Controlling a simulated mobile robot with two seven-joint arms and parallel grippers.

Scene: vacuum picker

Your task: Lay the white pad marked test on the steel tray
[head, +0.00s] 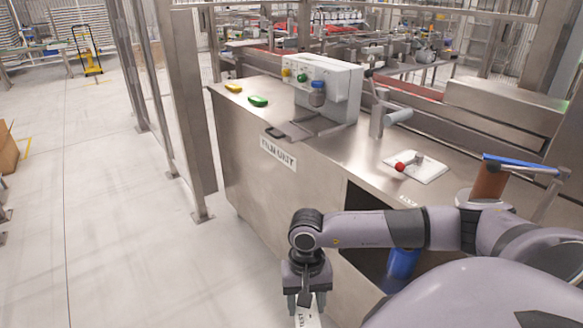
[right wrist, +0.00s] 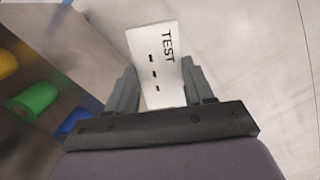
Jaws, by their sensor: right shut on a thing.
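The white pad (right wrist: 158,62), printed TEST with small black marks, is between the two fingers of my right gripper (right wrist: 165,90). In the head view my right gripper (head: 306,298) points down in front of the steel cabinet, and the pad (head: 308,318) shows below it, cut off by the bottom edge. The fingers are shut on the pad. A flat steel tray (head: 305,129) with a dark handle appears to lie on the cabinet top, in front of the grey-white box; the pad is well apart from it, lower and nearer. My left gripper is not in view.
The steel cabinet (head: 240,160) carries a FILM UNIT label. On its top are a green item (head: 258,101), a yellow item (head: 233,87), the control box (head: 335,90) and a white plate with a red knob (head: 418,168). A blue roll (head: 402,264) sits in the open bay.

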